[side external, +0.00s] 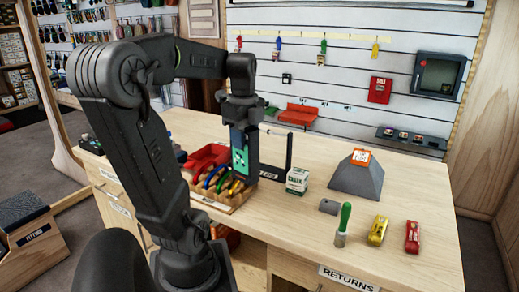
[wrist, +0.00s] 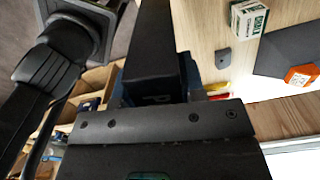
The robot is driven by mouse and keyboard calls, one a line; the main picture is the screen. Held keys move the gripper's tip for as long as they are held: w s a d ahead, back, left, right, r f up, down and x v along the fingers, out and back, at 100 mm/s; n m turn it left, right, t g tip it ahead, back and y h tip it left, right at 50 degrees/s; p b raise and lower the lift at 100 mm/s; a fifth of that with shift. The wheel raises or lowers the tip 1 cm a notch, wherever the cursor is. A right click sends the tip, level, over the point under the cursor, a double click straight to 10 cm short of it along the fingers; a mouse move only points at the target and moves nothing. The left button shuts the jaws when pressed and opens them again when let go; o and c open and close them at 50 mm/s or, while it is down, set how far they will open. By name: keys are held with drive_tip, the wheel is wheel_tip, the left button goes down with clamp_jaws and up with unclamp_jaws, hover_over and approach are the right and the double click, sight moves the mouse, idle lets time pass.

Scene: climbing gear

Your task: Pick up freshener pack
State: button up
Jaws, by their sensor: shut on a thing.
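A flat dark pack with a bright teal-green face (side external: 239,160), which looks like the freshener pack, is at my gripper (side external: 246,172) in the side external view. My gripper points down and is shut on the pack, holding it upright over the wooden counter, just above or behind a tray of carabiners. In the wrist view, my gripper's dark body and finger fill the middle. The pack is mostly hidden there, and I cannot make out its face.
The carabiner tray (side external: 222,192) and a red bin (side external: 205,158) are close below. A chalk box (side external: 297,181) stands to the right, with a grey block (side external: 357,180) bearing an orange tag. A green-handled tool (side external: 344,222), a yellow item (side external: 378,230) and a red item (side external: 412,237) line the front right.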

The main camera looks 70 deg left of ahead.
drive_tip(key=shift+s+a+r, duration=0.2)
drive_tip(key=shift+s+r, duration=0.05)
drive_tip(key=shift+s, duration=0.05)
idle(0.5)
